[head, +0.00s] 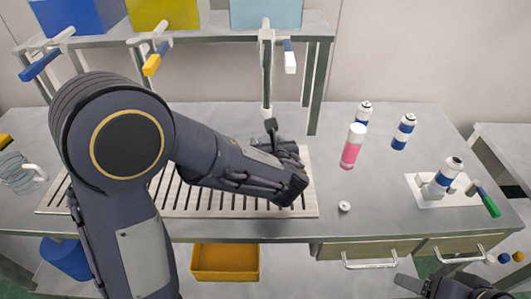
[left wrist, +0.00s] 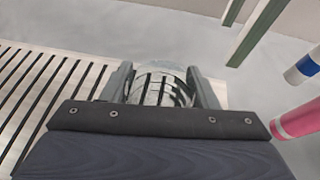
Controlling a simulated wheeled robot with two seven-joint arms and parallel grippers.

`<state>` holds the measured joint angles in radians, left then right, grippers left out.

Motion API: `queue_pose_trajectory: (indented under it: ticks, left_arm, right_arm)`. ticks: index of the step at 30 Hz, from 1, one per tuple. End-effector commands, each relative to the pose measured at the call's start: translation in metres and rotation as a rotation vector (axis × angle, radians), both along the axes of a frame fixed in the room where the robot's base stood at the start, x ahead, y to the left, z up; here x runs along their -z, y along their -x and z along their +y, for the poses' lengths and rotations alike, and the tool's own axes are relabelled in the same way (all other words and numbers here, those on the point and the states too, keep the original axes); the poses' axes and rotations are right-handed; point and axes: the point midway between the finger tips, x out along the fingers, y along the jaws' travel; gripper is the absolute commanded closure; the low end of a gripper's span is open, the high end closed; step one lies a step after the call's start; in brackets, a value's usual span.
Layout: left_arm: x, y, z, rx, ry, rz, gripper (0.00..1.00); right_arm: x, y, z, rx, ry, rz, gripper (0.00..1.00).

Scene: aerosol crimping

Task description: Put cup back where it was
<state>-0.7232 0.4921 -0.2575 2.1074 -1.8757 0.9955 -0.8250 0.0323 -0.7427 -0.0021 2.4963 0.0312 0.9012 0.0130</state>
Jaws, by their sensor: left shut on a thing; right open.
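A clear cup (left wrist: 158,88) shows in the left wrist view, between the two fingers of my left gripper (left wrist: 163,80). The gripper is shut on it, and slats show through its clear wall. In the head view my left gripper (head: 283,150) is over the right end of the slatted drain board (head: 307,205), below a dispensing tap (head: 266,60). The cup is mostly hidden there by the gripper; I cannot tell whether it touches the board. My right gripper (head: 420,287) is open at the lower right edge, partly cut off.
A pink-and-white can (head: 352,148) and blue-and-white cans (head: 403,131) stand right of the board. A crimping tool with a green handle (head: 488,203) is at the right. A small white cap (head: 344,206) lies near the front edge. A clear ribbed vessel (head: 18,170) stands far left.

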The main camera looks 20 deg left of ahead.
Motion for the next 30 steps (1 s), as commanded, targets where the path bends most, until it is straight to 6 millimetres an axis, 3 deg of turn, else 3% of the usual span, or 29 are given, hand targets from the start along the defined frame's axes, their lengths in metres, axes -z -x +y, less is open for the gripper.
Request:
queue_pose_trajectory:
  ticks: [10, 24, 25, 30]
  left_arm:
    - [0.04, -0.008, 0.008, 0.001, -0.003, 0.003, 0.72]
    - [0.048, -0.007, 0.008, 0.0, 0.0, -0.001, 0.72]
    - [0.046, -0.008, 0.008, 0.0, 0.0, -0.001, 0.44]
    - [0.046, -0.007, 0.008, 0.0, 0.001, 0.0, 0.24]
  right_arm:
    - [0.007, 0.0, 0.0, 0.0, 0.0, 0.0, 0.39]
    - [0.013, 0.0, 0.0, 0.0, 0.0, 0.0, 0.39]
    - [0.011, 0.0, 0.0, 0.0, 0.0, 0.0, 0.39]
    - [0.011, 0.0, 0.0, 0.0, 0.0, 0.0, 0.39]
